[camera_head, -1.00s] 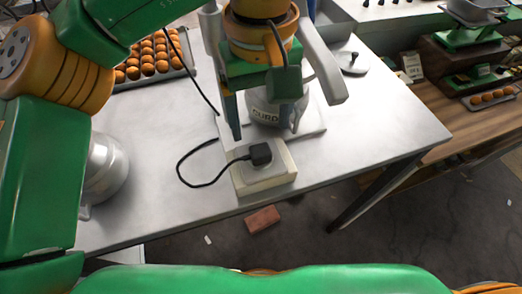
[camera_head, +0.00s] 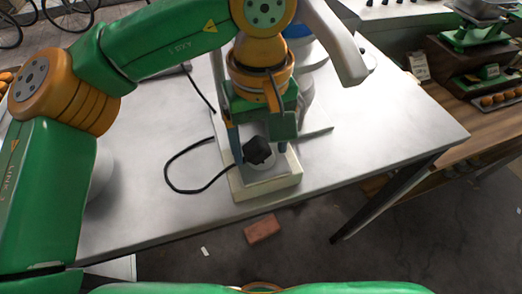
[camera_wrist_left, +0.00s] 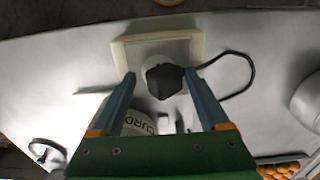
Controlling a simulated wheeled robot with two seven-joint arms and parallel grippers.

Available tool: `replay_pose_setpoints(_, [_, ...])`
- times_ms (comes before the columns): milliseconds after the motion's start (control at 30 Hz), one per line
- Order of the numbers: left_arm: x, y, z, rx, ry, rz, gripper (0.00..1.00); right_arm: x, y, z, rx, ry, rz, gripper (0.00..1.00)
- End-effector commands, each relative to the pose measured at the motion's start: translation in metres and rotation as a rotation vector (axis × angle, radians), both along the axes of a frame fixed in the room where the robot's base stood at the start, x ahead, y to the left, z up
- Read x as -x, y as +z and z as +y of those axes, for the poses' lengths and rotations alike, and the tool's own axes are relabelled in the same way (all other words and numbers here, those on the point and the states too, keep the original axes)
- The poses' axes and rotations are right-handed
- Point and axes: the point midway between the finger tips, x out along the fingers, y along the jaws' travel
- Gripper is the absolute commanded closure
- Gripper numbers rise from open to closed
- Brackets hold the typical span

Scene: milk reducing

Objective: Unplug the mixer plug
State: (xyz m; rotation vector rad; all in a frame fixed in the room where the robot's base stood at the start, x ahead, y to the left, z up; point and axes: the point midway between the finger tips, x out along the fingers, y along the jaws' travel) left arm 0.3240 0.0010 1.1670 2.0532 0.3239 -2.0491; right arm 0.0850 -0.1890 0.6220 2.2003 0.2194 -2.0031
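The black mixer plug (camera_head: 258,150) sits on the white socket box (camera_head: 266,188) near the table's front edge, its black cable (camera_head: 168,170) looping left. My left gripper (camera_head: 260,157) is over the box with its fingers apart, one on each side of the plug. In the left wrist view the plug (camera_wrist_left: 165,82) lies between the tips of the open gripper (camera_wrist_left: 160,74), close to the right finger; I cannot tell whether they touch. The plug appears seated on the round socket face of the box (camera_wrist_left: 125,55). My right gripper is not in view.
A container marked CURD (camera_wrist_left: 138,122) stands behind the gripper in the left wrist view. A red brick (camera_head: 262,229) lies on the floor. The tabletop (camera_head: 385,130) to the right is clear.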

Motion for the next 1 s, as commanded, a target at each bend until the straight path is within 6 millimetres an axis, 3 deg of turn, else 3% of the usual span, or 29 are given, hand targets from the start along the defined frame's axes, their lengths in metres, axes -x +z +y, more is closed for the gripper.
replay_pose_setpoints(1000, [0.0025,-0.0025,0.0056,-0.003,-0.001,0.005,0.22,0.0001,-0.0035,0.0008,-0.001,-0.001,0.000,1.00])
